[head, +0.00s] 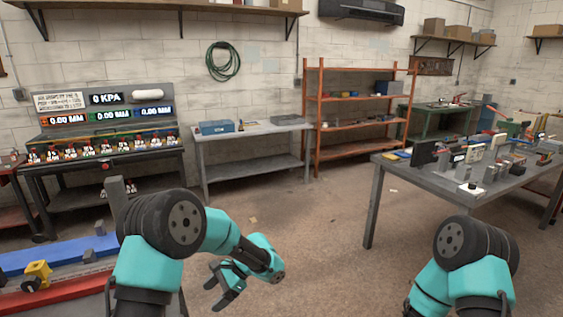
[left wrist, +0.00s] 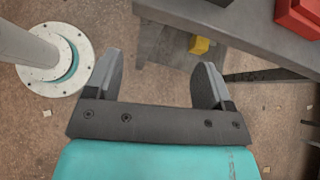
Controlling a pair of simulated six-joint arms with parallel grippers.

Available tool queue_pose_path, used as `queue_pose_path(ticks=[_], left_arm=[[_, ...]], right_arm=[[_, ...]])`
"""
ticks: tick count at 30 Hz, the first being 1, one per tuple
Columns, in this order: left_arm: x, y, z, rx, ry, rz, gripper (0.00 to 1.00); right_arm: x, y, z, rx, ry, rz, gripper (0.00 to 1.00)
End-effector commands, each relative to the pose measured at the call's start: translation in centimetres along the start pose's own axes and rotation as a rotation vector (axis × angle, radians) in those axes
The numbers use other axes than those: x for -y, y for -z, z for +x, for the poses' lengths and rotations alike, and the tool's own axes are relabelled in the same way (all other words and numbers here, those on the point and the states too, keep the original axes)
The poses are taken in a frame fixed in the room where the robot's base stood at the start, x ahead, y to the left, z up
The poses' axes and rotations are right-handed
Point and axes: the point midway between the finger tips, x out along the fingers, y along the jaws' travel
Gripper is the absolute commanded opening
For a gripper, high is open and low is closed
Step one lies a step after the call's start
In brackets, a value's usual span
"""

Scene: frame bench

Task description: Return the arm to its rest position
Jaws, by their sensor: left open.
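My left gripper (head: 222,287) hangs over the bare floor in the head view, in front of my left arm.
A bench with a blue rail (head: 60,254), a red rail (head: 65,285) and a yellow block (head: 38,270) stands at lower left. A grey table (head: 400,176) with several fixtures is at right. A gauge bench (head: 100,163) and a side table (head: 252,131) stand at the back. The middle floor is clear.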

Motion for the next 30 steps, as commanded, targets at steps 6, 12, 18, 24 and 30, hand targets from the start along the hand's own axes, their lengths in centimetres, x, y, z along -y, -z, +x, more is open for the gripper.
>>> queue_pose_path(ticks=[6, 12, 18, 24, 30], left_arm=[[-4.3, 4.7, 7.4, -0.231, -0.207, 0.008, 0.76], [-8.8, 8.0, 12.1, -0.435, -0.397, -0.058, 0.76], [-12.8, 10.2, 15.5, -0.618, -0.576, -0.192, 0.76], [-15.7, 11.3, 18.0, -0.768, -0.722, -0.378, 0.76], [-17.5, 11.3, 20.2, -0.879, -0.818, -0.591, 0.76]], right_arm=[[0.0, 0.0, 0.0, 0.0, 0.0, 0.0, 0.43], [0.0, 0.0, 0.0, 0.0, 0.0, 0.0, 0.43], [0.0, 0.0, 0.0, 0.0, 0.0, 0.0, 0.43], [0.0, 0.0, 0.0, 0.0, 0.0, 0.0, 0.43], [0.0, 0.0, 0.0, 0.0, 0.0, 0.0, 0.43]])
